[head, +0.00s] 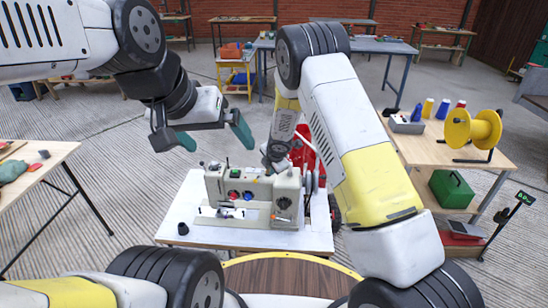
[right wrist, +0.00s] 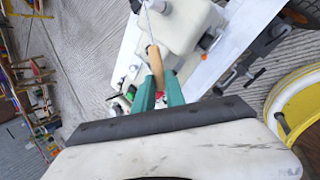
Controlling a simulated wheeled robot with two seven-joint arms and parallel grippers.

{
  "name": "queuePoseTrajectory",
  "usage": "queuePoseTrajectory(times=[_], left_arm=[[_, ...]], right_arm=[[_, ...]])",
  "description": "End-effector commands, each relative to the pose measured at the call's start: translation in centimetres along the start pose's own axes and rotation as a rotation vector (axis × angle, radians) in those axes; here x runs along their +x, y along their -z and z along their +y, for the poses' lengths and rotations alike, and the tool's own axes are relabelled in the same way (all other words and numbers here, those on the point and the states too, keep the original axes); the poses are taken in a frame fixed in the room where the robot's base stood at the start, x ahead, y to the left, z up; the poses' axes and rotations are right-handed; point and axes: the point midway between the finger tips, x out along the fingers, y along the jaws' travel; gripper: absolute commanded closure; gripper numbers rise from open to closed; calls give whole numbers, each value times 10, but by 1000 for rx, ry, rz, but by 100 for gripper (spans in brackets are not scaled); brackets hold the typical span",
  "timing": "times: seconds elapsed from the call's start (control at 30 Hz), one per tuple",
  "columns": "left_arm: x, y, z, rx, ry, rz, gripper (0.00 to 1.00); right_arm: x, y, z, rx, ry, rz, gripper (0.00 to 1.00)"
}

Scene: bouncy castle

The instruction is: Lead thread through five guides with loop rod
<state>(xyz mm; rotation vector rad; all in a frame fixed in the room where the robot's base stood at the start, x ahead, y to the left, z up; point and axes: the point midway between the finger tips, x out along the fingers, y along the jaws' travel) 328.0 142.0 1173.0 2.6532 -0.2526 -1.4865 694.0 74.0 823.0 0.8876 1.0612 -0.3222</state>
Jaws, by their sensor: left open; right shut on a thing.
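A pale sewing machine (head: 240,190) with knobs stands on a white-topped table (head: 180,215); its pale body also shows in the right wrist view (right wrist: 178,28). My left gripper (head: 215,137) is open and empty, above and to the left of the machine. My right gripper (right wrist: 160,90) is shut on the tan handle of the loop rod (right wrist: 156,66). The handle stands beside the machine's body, and a thin light shaft runs up from it out of the picture. In the head view my right arm hides most of this gripper. The guides and thread are too small to tell.
A wooden table (head: 40,155) is at far left. Open floor lies left of the machine.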

Motion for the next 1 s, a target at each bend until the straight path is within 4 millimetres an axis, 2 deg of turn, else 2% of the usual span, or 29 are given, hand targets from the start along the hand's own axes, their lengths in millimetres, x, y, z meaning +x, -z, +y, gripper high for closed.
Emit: queuePoseTrajectory(times=[0.37, 0.8, 1.0], left_arm=[[0, 0, 0, 0, 0, 0, 0], [0, 0, 0, 0, 0, 0, 0], [0, 0, 0, 0, 0, 0, 0]], right_arm=[[-1, 3, 0, -2, -1, 1, 100], [-17, 41, 1, -4, 0, 1, 100], [-19, 46, 0, -1, 0, 0, 100]])
